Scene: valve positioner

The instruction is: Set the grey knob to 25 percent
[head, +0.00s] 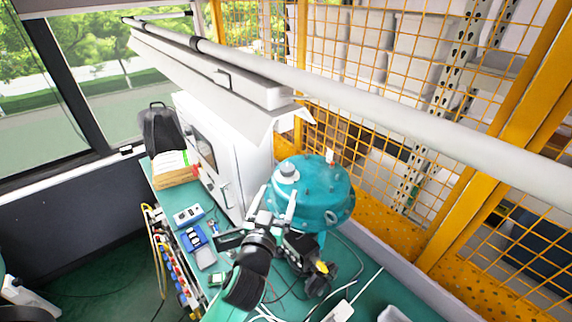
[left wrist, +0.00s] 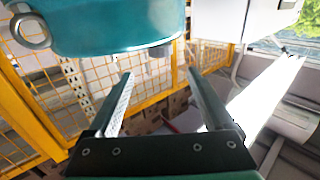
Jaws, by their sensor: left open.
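The teal round valve housing (head: 325,192) stands on the bench in the head view. My right gripper is not in view.
A white cabinet (head: 238,165) stands behind the housing on the left. A black and yellow fitting (head: 318,268) and loose cables lie close to my left wrist. Blue and grey instruments (head: 194,238) lie on the bench at left. A yellow mesh fence (head: 400,95) runs behind.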

